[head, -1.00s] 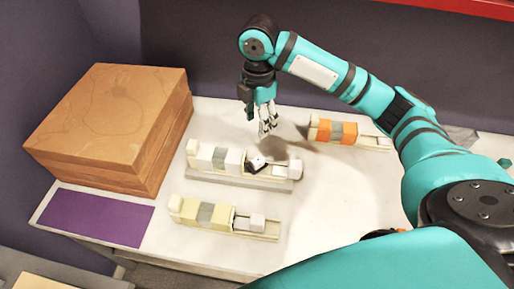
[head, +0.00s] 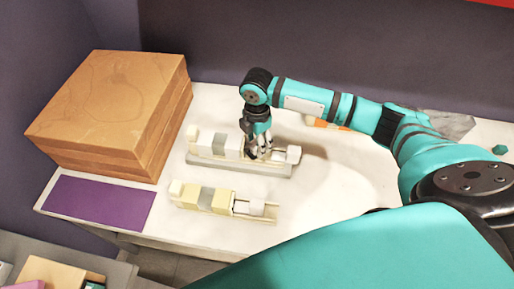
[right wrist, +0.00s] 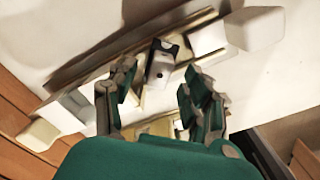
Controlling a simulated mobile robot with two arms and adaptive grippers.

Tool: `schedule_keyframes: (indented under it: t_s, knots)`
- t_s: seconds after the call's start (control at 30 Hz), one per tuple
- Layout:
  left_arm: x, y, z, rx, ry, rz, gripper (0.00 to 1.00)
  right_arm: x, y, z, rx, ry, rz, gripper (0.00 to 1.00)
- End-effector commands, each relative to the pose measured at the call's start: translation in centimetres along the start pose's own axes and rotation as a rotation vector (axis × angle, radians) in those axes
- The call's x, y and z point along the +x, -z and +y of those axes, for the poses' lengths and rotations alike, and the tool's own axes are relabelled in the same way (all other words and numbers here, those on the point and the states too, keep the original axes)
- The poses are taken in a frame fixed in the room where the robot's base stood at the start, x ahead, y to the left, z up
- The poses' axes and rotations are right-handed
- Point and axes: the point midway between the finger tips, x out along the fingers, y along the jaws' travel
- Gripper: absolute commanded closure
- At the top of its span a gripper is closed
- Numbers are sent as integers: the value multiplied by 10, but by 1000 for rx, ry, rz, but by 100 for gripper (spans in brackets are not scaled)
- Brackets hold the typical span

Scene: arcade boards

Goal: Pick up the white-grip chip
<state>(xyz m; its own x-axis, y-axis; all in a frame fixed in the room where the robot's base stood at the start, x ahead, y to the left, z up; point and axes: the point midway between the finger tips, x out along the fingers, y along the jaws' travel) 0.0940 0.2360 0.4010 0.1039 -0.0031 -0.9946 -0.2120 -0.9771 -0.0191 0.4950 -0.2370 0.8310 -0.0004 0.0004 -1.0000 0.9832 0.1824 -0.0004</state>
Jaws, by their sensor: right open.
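The white-grip chip (right wrist: 161,63) shows in the right wrist view as a small white block with black parts, set in the open section of the white board. The white board (head: 225,163) lies near the middle of the table in the head view, with white blocks and a grey block on it. My right gripper (head: 259,152) is over this section with its fingers pointing down, hiding most of the chip in the head view. In the right wrist view the right gripper's fingers (right wrist: 160,98) are apart, with the chip between and just beyond them. My left gripper is not in view.
A yellow board (head: 222,202) lies in front of the white one. An orange board (head: 328,124) is behind, partly covered by my right arm. A wooden box (head: 110,110) and a purple mat (head: 98,203) are at left. The table's right side has bare room.

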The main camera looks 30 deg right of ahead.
Motion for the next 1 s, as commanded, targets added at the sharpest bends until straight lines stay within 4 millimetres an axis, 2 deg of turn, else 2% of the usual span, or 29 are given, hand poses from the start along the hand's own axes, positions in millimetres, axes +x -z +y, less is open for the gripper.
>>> schedule_keyframes:
  t_s: [0.17,0.4,0.8,1.0]
  knots:
    - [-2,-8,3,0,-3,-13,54,19,0,0,0,1,-1,50]
    - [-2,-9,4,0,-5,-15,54,21,0,0,-1,-1,-1,50]
    - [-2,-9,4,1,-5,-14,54,21,0,0,0,-1,-1,100]
    - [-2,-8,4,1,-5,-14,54,21,0,0,0,-1,-1,100]
